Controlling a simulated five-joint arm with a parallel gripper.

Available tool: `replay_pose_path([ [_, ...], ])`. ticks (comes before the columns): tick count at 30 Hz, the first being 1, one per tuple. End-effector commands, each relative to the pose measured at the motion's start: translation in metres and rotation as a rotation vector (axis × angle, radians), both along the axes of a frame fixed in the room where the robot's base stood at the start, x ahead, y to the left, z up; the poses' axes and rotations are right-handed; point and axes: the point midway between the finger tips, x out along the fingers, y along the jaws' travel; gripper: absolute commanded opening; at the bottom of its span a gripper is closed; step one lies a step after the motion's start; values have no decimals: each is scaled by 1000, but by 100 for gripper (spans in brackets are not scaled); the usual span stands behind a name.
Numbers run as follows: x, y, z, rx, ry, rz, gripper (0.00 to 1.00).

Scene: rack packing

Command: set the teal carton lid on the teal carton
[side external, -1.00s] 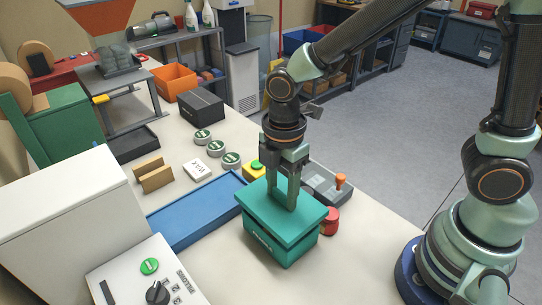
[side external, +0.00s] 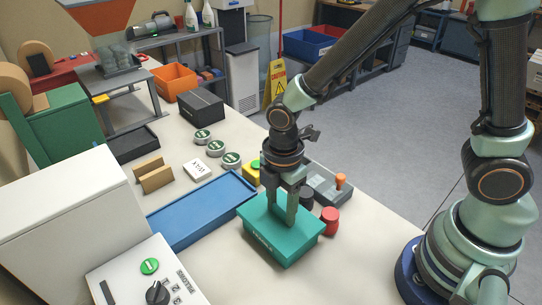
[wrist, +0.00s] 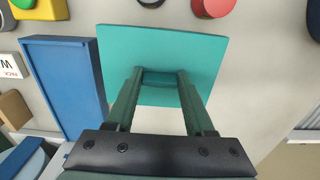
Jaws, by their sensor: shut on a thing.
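The teal carton (side external: 285,257) stands upright on the light table. The flat teal carton lid (side external: 254,211) lies over its top, with no clear gap between them in the side view. My gripper (side external: 283,221) points straight down at the middle of the lid and is shut on its grip. In the wrist view the lid (wrist: 165,45) fills the middle and my gripper's fingers (wrist: 160,76) close on a small raised grip. The lid hides the carton below it in the wrist view. I cannot tell whether every edge is fully seated.
A blue tray (side external: 202,227) lies just left of the carton. A red round button (side external: 330,219), a dark knob (side external: 305,197) and a grey control box (side external: 322,183) stand close on its right. The table in front of the carton is clear.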

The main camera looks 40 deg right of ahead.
Motion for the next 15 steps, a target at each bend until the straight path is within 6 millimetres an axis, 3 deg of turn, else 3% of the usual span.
replay_pose_path([
  [1, 0, 0, -2, -1, 2, 0, 1],
  [2, 0, 0, -1, 0, 1, 0, 65],
  [3, 0, 0, -1, 0, 1, 0, 80],
  [15, 0, 0, 2, 1, -2, 0, 84],
])
